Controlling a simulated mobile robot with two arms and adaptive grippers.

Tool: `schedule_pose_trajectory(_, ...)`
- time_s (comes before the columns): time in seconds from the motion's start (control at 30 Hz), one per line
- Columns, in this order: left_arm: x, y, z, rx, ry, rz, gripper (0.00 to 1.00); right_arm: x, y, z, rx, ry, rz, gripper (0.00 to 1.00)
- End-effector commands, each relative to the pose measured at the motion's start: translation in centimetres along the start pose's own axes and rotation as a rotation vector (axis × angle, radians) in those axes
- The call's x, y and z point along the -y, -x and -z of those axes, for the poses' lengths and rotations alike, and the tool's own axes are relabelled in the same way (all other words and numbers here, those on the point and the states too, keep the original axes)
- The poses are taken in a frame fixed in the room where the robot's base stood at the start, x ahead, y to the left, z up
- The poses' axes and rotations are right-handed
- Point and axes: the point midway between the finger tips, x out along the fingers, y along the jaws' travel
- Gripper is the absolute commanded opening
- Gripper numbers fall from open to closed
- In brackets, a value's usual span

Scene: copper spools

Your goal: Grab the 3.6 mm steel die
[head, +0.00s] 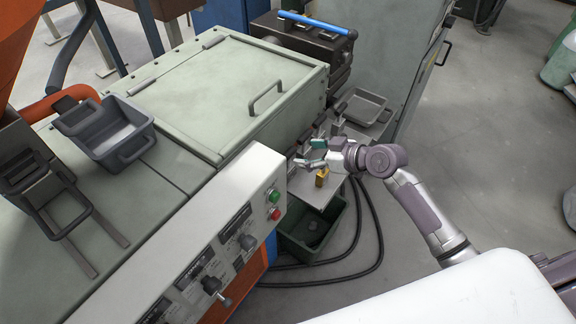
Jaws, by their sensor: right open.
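My right gripper (306,153) is open above a small pale shelf (314,194) on the side of the machine. Its fingers point left, toward the machine. A small gold-coloured block (321,178) stands on the shelf, just in front of the fingers. Small grey pieces, one of them a grey block (337,128), stand farther back on the shelf, beyond the gripper. No size marking can be read, so I cannot tell which piece is the 3.6 mm steel die. The gripper and wrist hide part of the shelf. My left gripper is not in view.
A grey tray (361,107) sits at the shelf's far end. A dark green bin (311,236) stands below the shelf, with black cables (367,255) beside it. The machine's control panel (222,240) is at the left. The floor at the right is open.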

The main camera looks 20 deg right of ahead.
Motion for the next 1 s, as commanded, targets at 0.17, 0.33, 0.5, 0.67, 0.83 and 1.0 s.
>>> schedule_pose_trajectory(0.17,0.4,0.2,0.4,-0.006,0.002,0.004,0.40,0.0,-2.3,0.0,-0.001,-0.002,-0.001,0.73)
schedule_pose_trajectory(0.33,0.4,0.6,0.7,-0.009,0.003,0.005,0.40,0.1,-3.4,0.0,-0.001,-0.003,-0.001,0.73)
schedule_pose_trajectory(0.5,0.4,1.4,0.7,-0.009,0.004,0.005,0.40,0.4,-5.9,-0.1,0.000,-0.005,0.001,0.73)
schedule_pose_trajectory(0.67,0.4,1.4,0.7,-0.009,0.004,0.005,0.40,0.3,-7.6,-0.2,0.000,-0.002,-0.002,0.73)
schedule_pose_trajectory(0.83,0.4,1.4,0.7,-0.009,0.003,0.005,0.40,0.3,-7.9,-0.3,0.001,0.000,-0.002,0.73)
schedule_pose_trajectory(1.0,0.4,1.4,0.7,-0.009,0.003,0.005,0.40,0.3,-7.8,-0.3,0.001,0.000,-0.002,0.61)
